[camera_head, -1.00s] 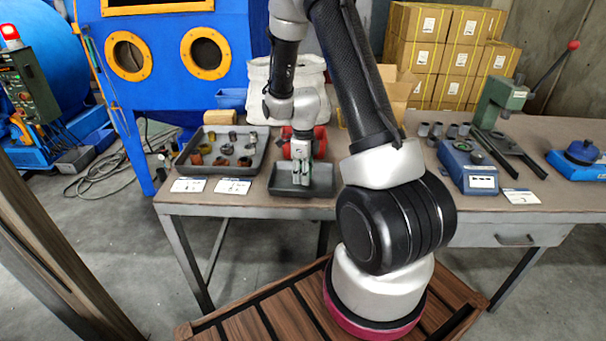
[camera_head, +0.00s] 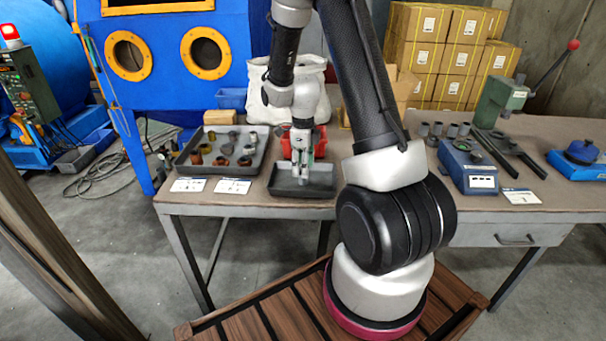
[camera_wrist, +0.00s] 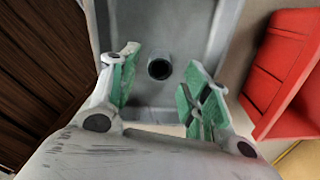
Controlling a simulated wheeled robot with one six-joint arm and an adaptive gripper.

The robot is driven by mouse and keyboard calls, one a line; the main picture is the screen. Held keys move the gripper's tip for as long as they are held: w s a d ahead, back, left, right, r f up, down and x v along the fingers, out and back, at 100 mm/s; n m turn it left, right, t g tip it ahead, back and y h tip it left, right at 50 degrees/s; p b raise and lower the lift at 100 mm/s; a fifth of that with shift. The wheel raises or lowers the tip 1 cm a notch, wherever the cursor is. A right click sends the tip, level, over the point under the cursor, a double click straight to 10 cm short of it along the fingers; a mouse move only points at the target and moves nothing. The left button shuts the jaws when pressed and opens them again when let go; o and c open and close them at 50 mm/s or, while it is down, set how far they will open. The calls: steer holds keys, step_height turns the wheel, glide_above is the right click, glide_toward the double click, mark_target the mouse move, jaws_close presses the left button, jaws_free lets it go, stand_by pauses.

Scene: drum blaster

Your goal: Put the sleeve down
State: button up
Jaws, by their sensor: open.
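A small grey sleeve (camera_wrist: 159,69) stands upright in a grey tray (camera_wrist: 150,20), its dark bore facing the wrist camera. My gripper (camera_wrist: 158,95) is open, with a green-padded finger on each side of the sleeve and clear gaps between. In the head view, my gripper (camera_head: 302,163) is just above the sleeve (camera_head: 302,178), over the grey tray (camera_head: 272,185) at the front of the bench. The sleeve's base is hard to make out in the head view.
A tray of several sleeves and rings (camera_head: 186,161) is to the left. A red bin (camera_head: 320,140) stands just behind the grey tray and shows at the right of the wrist view (camera_wrist: 285,70). A blue scale (camera_head: 468,165) and several grey cylinders (camera_head: 437,130) are to the right.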

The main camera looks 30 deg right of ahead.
steer(key=s+a+r+n+t, duration=0.1)
steer(key=s+r+n, duration=0.25)
steer(key=r, duration=0.55)
steer(key=s+a+r+n, duration=0.15)
steer(key=r+n, duration=0.25)
steer(key=r, duration=0.5)
steer(key=s+a+r+n+t, duration=0.1)
steer(key=s+r+n, duration=0.4)
steer(key=s+n, duration=0.4)
steer(key=s+a+r+n+t, duration=0.2)
steer(key=s+r+n, duration=0.3)
steer(key=s+n, duration=0.5)
steer(key=shift+s+r+n, duration=0.2)
steer(key=shift+s+n, duration=0.1)
steer(key=shift+n, duration=0.15)
steer(key=shift+a, duration=0.1)
